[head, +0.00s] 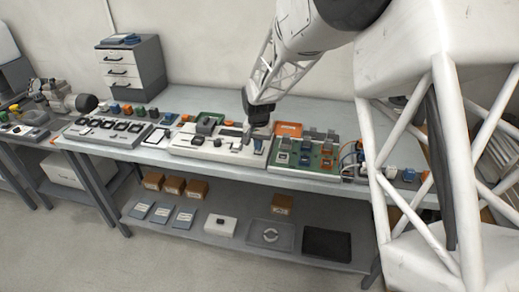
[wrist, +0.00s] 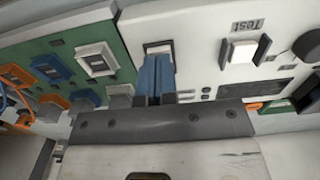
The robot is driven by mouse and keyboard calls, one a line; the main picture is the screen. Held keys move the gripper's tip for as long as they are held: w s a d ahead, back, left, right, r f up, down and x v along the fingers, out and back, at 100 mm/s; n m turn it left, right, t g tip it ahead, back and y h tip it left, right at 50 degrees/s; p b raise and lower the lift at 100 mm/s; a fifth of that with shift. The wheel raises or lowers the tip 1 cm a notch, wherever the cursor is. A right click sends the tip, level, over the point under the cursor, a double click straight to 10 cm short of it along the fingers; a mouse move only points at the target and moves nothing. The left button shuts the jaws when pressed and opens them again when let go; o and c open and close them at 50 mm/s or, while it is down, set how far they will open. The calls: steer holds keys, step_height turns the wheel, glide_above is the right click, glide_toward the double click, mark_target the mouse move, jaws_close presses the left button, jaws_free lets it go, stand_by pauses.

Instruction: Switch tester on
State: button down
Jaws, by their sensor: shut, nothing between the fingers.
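The tester appears to be the white panel (wrist: 205,50) with an upside-down "Test" label in the wrist view; it also shows on the bench in the head view (head: 225,152). Beside the label is a white switch (wrist: 240,50) in a dark frame. Near the panel's edge is a blue part with a pale top (wrist: 157,70), seen in the head view (head: 258,146) just below my gripper (head: 259,129). My gripper (wrist: 167,88) is shut and empty, low over that part. I cannot tell whether they touch. The switch's on or off position is unclear.
A green board (head: 312,155) with blue, orange and white switches stands right of the panel. A round dark knob (wrist: 308,46) is on the panel. Drawers (head: 132,68) stand at the back left.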

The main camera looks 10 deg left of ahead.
steer(key=shift+f, duration=0.55)
stand_by(0.5)
steer(key=shift+r, duration=3.5)
